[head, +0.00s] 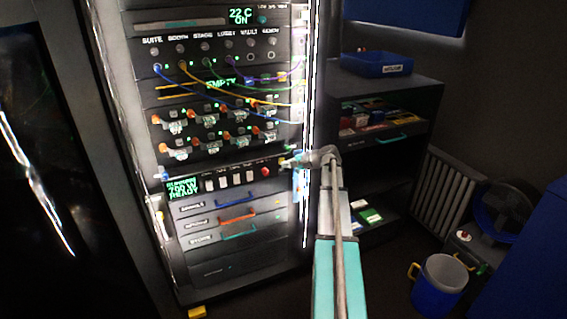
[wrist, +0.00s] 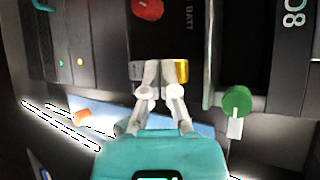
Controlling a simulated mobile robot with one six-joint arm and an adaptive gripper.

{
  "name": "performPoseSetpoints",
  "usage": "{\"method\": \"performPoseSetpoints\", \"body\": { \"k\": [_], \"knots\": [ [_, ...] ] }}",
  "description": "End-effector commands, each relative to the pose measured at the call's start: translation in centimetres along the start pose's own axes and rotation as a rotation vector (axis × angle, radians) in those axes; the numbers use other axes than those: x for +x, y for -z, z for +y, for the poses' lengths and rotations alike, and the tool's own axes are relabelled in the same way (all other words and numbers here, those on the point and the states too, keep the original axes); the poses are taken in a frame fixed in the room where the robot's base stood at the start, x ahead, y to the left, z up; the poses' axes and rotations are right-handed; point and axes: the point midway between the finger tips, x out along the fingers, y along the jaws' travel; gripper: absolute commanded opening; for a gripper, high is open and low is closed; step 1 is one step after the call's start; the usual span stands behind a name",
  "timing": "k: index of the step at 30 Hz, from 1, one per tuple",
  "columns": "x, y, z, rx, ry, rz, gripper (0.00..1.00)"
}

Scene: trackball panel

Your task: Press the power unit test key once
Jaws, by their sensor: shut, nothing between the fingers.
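The power unit (head: 236,185) is a dark panel in the rack, with a green display reading about "796 W READY", several pale switches and a red round button (head: 265,171) at its right end. In the wrist view a red button (wrist: 148,8) is at the top edge, beside sideways lettering "BATT". I cannot tell which control is the test key. My gripper (head: 286,162) is shut and empty, just right of the red button in the head view. In the wrist view my gripper (wrist: 159,72) points at the dark panel, below the red button; contact cannot be told.
Above the power unit are rows of orange-handled connectors (head: 200,125) and coloured cables (head: 225,82). Drawers with coloured handles (head: 236,215) lie below. A green knob (wrist: 237,100) is right of my gripper in the wrist view. Shelves (head: 385,150) stand right of the rack.

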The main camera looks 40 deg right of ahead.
Motion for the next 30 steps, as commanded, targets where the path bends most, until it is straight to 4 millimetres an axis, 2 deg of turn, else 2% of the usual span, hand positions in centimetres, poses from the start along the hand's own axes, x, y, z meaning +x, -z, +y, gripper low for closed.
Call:
{"method": "performPoseSetpoints", "body": {
  "k": [30],
  "knots": [
    [0.54,0.48,-0.43,0.0,0.0,0.001,0.0]
  ]
}}
